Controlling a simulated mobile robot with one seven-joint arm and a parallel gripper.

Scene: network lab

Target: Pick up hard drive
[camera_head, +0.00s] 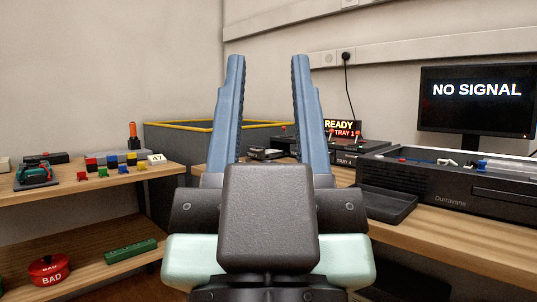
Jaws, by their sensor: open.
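My gripper (268,58) fills the centre of the view, pointing up and away. Its two blue-grey fingers are wide apart with nothing between them. I cannot clearly tell which thing is the hard drive. One small dark boxy thing (266,153) lies on the wooden bench (470,243), beyond my gripper and seen between its fingers. Another flat dark thing (46,157) lies at the back of the left shelf (105,177). Both are small and lack clear detail, and my gripper is apart from both. My gripper's body hides part of the bench.
A grey bin (180,139) with a yellow rim stands behind. A black tray (386,204) and a black open-topped unit (450,187) sit on the right bench, below a "NO SIGNAL" monitor (477,100). Small coloured parts crowd the left shelf. A red "BAD" container (49,270) is below.

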